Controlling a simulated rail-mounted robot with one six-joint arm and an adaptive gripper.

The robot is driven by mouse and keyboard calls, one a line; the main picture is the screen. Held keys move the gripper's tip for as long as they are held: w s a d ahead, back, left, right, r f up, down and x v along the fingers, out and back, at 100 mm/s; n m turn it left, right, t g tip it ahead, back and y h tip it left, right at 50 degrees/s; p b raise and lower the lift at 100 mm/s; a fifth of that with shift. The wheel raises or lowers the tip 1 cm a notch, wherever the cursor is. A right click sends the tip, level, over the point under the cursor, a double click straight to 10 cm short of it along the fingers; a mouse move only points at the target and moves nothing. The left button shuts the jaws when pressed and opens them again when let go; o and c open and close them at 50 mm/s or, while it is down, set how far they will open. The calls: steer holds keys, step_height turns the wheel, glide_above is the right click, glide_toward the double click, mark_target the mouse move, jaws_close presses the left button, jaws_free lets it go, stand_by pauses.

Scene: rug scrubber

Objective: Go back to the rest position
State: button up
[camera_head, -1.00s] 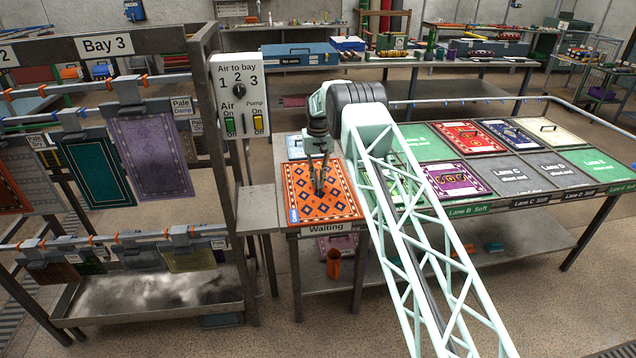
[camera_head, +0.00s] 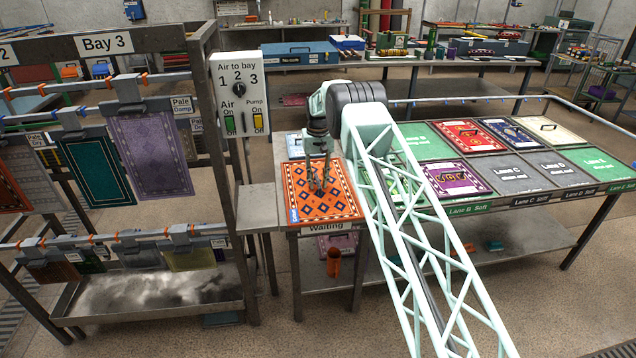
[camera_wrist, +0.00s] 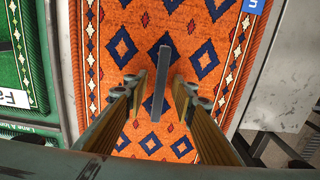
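My gripper (camera_head: 321,186) is above the orange rug (camera_head: 300,207) with blue diamonds, which lies on the table over the "Waiting" label. In the wrist view my gripper (camera_wrist: 159,88) has its two fingers apart. A grey bar-shaped handle (camera_wrist: 161,82) on the orange rug (camera_wrist: 205,30) shows between the fingers, with gaps on both sides. The fingers do not touch the handle in that view. How high the fingertips are above it is hard to tell.
The Bay 3 rack (camera_head: 228,160) with hanging rugs stands at the left. The air control panel (camera_head: 239,95) is on its post. Lane tiles and rugs, such as a purple rug (camera_head: 470,181), lie on the table to the right.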

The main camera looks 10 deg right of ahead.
steer(key=shift+r, duration=0.15)
steer(key=shift+r+p, duration=1.25)
steer(key=shift+r, duration=2.55)
steer(key=shift+r, duration=0.1)
